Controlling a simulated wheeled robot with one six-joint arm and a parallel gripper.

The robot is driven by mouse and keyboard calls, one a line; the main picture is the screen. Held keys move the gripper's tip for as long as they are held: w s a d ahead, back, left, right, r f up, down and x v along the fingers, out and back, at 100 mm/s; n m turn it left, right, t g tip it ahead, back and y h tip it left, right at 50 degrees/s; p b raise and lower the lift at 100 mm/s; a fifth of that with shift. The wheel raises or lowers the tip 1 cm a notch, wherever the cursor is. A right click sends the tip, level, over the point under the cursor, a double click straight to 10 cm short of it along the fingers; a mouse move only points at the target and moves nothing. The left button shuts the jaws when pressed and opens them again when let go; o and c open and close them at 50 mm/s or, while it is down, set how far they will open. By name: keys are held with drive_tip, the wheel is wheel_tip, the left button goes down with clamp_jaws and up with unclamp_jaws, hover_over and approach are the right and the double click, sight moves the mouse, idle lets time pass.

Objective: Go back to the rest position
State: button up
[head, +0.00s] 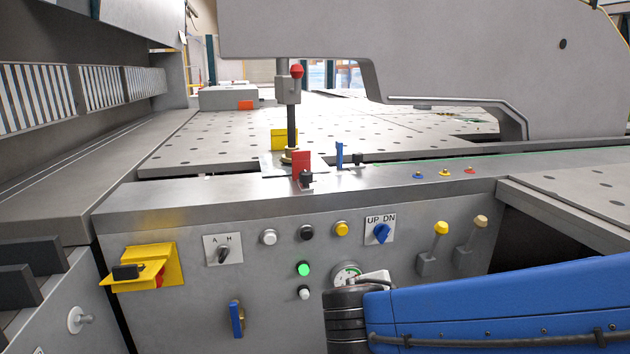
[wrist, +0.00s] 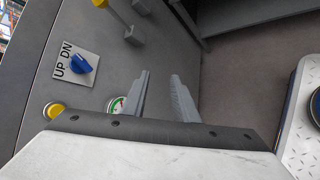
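My gripper (wrist: 160,88) shows in the wrist view with its two grey fingers apart and nothing between them. It is in front of the control panel, with a round gauge (wrist: 117,104) partly behind the left finger. In the head view my blue arm comes in from the lower right, and a small pale part of its end overlaps the gauge (head: 346,271); the fingers cannot be made out there. The blue UP DN knob (head: 381,233) is left of the fingers in the wrist view (wrist: 84,64). No rest position is marked in either view.
A checkered metal plate (wrist: 302,135) is at the wrist view's right.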

drive_tip(key=s+d+f+m+g+y, duration=0.1)
drive_tip(key=s+d+m+g+y, duration=0.3)
drive_tip(key=s+d+m, duration=0.7)
drive_tip(key=s+m+y, duration=0.2)
drive_tip(key=m, duration=0.4)
drive_tip(key=shift+d+f+m, duration=0.3)
drive_tip(key=shift+d+f, duration=0.05)
drive_tip(key=shift+f, duration=0.05)
